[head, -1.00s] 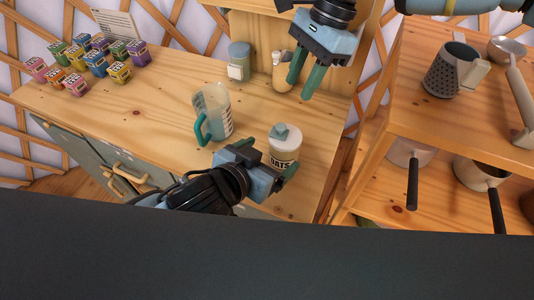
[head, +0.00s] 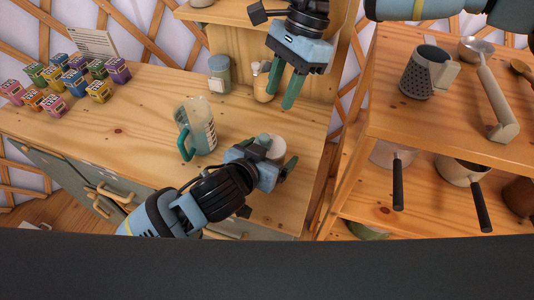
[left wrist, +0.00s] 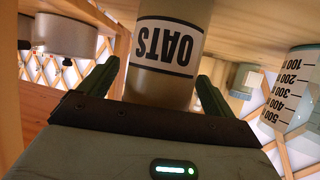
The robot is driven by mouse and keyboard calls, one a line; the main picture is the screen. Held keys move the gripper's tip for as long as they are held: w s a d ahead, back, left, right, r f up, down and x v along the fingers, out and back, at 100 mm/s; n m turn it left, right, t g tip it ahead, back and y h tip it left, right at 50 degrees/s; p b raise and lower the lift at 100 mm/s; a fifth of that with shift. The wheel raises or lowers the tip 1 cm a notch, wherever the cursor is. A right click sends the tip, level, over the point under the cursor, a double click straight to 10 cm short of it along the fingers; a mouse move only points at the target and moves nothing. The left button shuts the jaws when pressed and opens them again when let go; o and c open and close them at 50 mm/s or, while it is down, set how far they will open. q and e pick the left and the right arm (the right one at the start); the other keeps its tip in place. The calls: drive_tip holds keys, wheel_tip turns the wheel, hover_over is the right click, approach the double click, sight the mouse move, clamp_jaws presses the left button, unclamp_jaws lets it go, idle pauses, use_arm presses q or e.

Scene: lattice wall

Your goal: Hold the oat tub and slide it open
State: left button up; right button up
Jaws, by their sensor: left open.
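The oat tub (head: 277,150) stands on the wooden counter, mostly hidden behind my left gripper (head: 274,157) in the head view. In the left wrist view the tub (left wrist: 168,45) has a cream label reading OATS, and its body sits between the two fingers of my left gripper (left wrist: 158,88). Those fingers are open, with gaps visible beside the tub. The lid is largely hidden now. My right gripper (head: 282,88) is open and empty, pointing down above the back of the counter, apart from the tub.
A measuring jug (head: 196,127) stands close left of the tub. A glass jar (head: 219,74) and a round tan container (head: 264,84) are behind. Several coloured boxes (head: 75,82) sit far left. A shelf (head: 390,120) with a grater mug (head: 428,72) and pans is right.

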use_arm(q)
drive_tip(key=c, duration=1.1)
drive_tip(key=o, duration=0.4)
drive_tip(key=c, duration=0.4)
drive_tip(key=shift+o, duration=0.2)
